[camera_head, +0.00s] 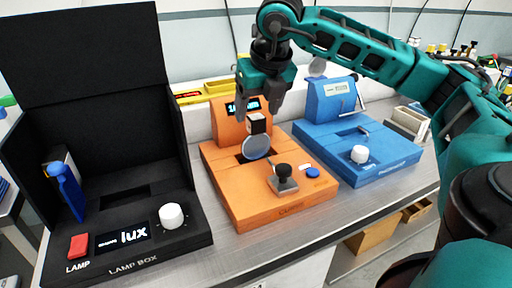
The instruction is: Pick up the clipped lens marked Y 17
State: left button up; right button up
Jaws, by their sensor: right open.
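A round grey-blue lens (256,147) stands upright at the slot of the orange module (262,213). A small black-and-white clip (256,123) sits at its top edge. I cannot read any Y 17 mark on it. My right gripper (259,112) points down just above the clip, with its fingers apart and nothing seen between them. Whether a finger touches the clip cannot be told. A second round grey disc (317,67) shows partly behind my right arm, above the blue module; its mark cannot be read. My left gripper is out of the picture.
A black lamp box (165,238) with a raised black panel stands on the left. The blue module (385,160) stands to the right on the metal bench (225,262). A knob on a metal plate (284,182) rises from the orange module. Yellow trays (205,94) lie behind.

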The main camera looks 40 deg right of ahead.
aim_at(256, 116)
jog(key=x, duration=0.5)
jog(key=shift+s+f, duration=0.1)
jog(key=shift+c, duration=0.4)
grip_shut()
